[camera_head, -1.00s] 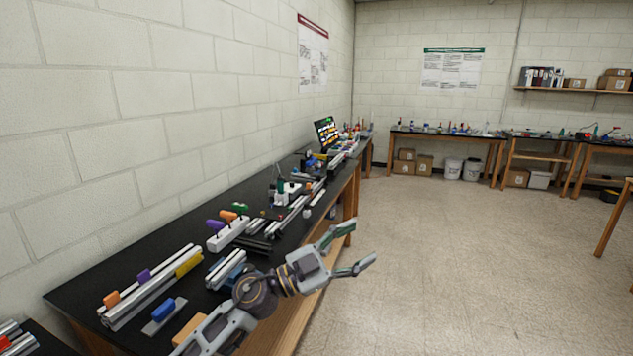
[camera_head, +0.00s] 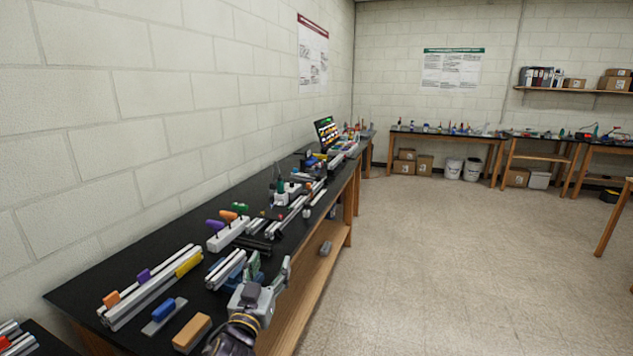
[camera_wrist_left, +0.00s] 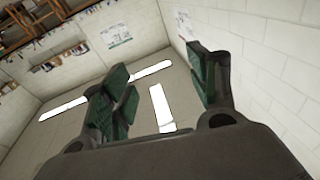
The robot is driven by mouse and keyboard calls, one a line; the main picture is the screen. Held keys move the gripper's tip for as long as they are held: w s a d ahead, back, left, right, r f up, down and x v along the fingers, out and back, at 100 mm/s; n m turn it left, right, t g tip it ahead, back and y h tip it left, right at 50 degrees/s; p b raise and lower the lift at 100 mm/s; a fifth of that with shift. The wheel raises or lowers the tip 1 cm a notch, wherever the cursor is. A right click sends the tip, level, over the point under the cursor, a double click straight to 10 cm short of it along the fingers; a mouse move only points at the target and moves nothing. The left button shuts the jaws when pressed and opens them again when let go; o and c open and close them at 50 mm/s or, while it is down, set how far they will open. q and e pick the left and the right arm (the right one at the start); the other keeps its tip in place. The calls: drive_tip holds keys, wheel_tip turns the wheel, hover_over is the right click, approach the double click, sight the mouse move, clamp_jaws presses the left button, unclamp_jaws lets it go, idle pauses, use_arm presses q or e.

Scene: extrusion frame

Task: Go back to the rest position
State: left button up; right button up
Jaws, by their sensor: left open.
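My left gripper (camera_head: 270,272) is at the front edge of the black bench in the head view, its fingers pointing away from me. It is open and empty. My right gripper is in neither view.
The black-topped bench (camera_head: 75,290) runs along the left wall. On it are aluminium extrusions (camera_head: 150,290), a tan block (camera_head: 192,333), a blue-handled piece (camera_head: 163,312) and a screen (camera_head: 326,133). Open floor (camera_head: 430,270) lies to the right. More benches (camera_head: 440,140) stand at the back.

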use_arm(q)
drive_tip(key=s+a+f+n+g+y, duration=0.1)
drive_tip(key=s+a+f+g+y, duration=0.1)
drive_tip(key=s+a+f+g, duration=0.45)
drive_tip(key=s+a+f+n+g+y, duration=0.1)
drive_tip(key=s+a+f+y, duration=0.15)
drive_tip(key=f, duration=0.75)
drive_tip(key=s+a+f+m+g+h, duration=0.1)
drive_tip(key=s+f+g, duration=0.35)
drive_tip(key=s, duration=0.45)
drive_tip(key=s+a+f+g, duration=0.1)
drive_tip(key=s+f+g, duration=0.4)
drive_tip(key=s, duration=0.5)
wheel_tip(320, 180, down, 34)
drive_tip(key=s, duration=0.2)
drive_tip(key=s+a+f, duration=0.2)
drive_tip(key=s+f, duration=0.8)
drive_tip(key=s, duration=0.1)
drive_tip(key=s+a+f+g, duration=0.1)
drive_tip(key=s+a+f, duration=0.2)
drive_tip(key=s+f, duration=0.6)
drive_tip(key=shift+s+f+m, duration=0.35)
drive_tip(key=shift+s+m, duration=0.05)
drive_tip(key=shift+s, duration=0.8)
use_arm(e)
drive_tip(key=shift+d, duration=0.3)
